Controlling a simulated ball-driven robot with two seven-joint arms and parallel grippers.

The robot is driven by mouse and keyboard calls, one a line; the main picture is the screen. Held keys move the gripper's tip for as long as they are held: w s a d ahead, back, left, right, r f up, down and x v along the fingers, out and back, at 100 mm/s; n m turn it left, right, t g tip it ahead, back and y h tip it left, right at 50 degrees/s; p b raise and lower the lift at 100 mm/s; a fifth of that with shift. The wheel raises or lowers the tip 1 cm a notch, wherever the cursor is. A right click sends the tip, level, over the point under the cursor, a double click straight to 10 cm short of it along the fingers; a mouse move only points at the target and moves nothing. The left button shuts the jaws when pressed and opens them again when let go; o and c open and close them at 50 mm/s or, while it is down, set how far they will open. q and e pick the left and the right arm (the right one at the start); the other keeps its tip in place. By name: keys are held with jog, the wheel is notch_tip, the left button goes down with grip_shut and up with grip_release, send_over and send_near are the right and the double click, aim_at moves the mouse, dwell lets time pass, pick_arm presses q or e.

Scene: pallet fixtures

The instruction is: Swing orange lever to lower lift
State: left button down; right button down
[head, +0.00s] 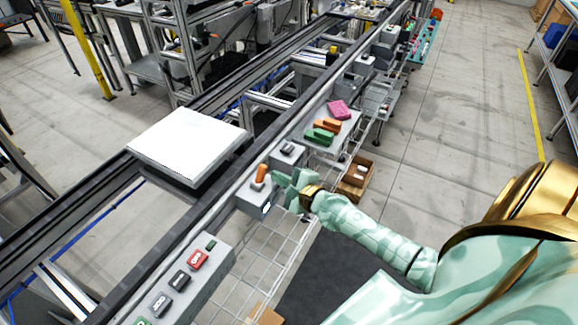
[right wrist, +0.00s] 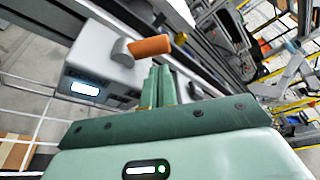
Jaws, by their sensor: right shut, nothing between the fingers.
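The orange lever (head: 261,173) stands up from a grey control box (head: 256,197) on the near rail of the conveyor. In the right wrist view the lever (right wrist: 151,46) points sideways from its round grey hub, on the grey box (right wrist: 98,66). My right gripper (head: 279,179) is shut and empty, just right of the lever. In the right wrist view its fingers (right wrist: 159,84) lie together just below the lever; I cannot tell whether they touch it. A white slab (head: 187,143) lies flat on a dark plate on the conveyor, which may be the lift. My left gripper is not in view.
A panel with red and black buttons (head: 190,269) sits on the rail nearer to me. Green and orange blocks (head: 321,132) and a pink block (head: 339,109) lie on a grey shelf beyond the lever. A wire rack (head: 272,238) and cardboard box (head: 355,177) are below.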

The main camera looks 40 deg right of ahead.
aim_at(264, 172)
jog(key=shift+b+x, duration=0.35)
jog(key=shift+x, duration=1.4)
jog(key=shift+s+a+r+n+t, duration=0.1)
jog(key=shift+a+r+n+t, duration=0.2)
jog(key=shift+n, duration=0.4)
jog(key=shift+s+a+r+n, duration=0.1)
jog(key=shift+a+r+n, duration=0.15)
jog(key=shift+n, duration=0.55)
jog(key=n, duration=0.1)
jog(key=n+t, duration=0.1)
jog(key=a+n, duration=0.1)
jog(key=shift+s+r+t+h, duration=0.25)
jog(key=shift+r+t+h, duration=0.05)
jog(key=shift+r, duration=0.05)
jog(key=n, duration=0.1)
jog(key=a+n+t, duration=0.1)
jog(key=shift+s+a+r+n, duration=0.1)
jog(key=shift+s+n, duration=0.05)
jog(key=shift+n, duration=0.25)
jog(key=shift+s+a+n+t+y+b, duration=0.15)
jog(key=shift+a+n+y+b, duration=0.1)
jog(key=shift+n, duration=0.6)
jog(key=shift+s+a+n+t+y+b, duration=0.1)
jog(key=shift+a+n+t+y+b, duration=0.15)
jog(key=shift+n, duration=0.65)
jog(key=shift+s+a+n+t+y+b, duration=0.1)
jog(key=shift+s+a+n+y+b, duration=0.15)
jog(key=shift+n, duration=0.6)
jog(key=shift+w+a, duration=0.1)
